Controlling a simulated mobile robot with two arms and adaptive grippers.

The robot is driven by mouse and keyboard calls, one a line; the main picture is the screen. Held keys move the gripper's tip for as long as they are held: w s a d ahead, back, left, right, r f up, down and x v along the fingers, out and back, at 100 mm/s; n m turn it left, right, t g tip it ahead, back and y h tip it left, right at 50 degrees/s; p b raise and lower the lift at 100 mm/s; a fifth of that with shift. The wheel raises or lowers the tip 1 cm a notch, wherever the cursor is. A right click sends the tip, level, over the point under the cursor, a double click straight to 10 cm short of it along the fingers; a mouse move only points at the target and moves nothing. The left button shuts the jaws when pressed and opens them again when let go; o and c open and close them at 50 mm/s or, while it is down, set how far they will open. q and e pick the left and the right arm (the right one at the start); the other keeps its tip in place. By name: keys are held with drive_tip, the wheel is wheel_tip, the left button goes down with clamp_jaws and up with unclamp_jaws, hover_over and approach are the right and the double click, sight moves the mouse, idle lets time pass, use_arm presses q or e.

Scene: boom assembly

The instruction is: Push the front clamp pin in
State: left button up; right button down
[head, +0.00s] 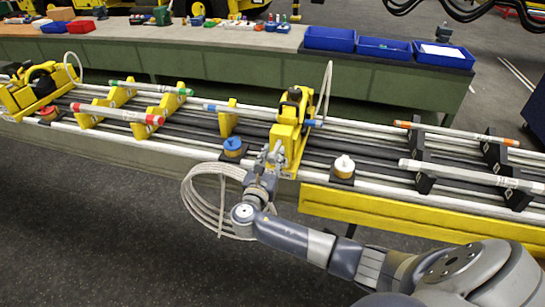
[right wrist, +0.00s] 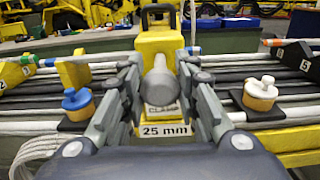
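The yellow clamp (head: 286,137) stands upright across the rails in the middle of the head view. In the right wrist view, the yellow clamp (right wrist: 160,50) carries a "25 mm" label, with a grey round-ended pin (right wrist: 160,84) facing the camera. My right gripper (head: 269,155) is at the clamp's near face. In the wrist view, the right gripper's fingers (right wrist: 158,72) are spread on either side of the pin, with gaps visible between them and it. The contact at the fingertips is hard to judge. The pin cannot be made out clearly in the head view. My left gripper is not in view.
A blue-capped pot (head: 233,146) and a white-capped pot (head: 344,166) stand on either side of the clamp. A coiled white hose (head: 200,205) hangs near my right wrist. Marked tubes (head: 115,113) lie in holders along the rails. The dark floor in front is clear.

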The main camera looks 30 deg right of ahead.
sight(276, 146)
drive_tip(key=shift+b+x, duration=0.55)
drive_tip(key=shift+x, duration=1.95)
drive_tip(key=shift+a+r, duration=0.1)
drive_tip(key=shift+r, duration=0.1)
drive_tip(key=c, duration=1.3)
unclamp_jaws()
drive_tip(key=shift+o, duration=0.5)
drive_tip(key=shift+f, duration=0.15)
drive_tip(key=shift+s+a, duration=0.1)
drive_tip(key=v, duration=1.1)
drive_tip(key=shift+s+a, duration=0.2)
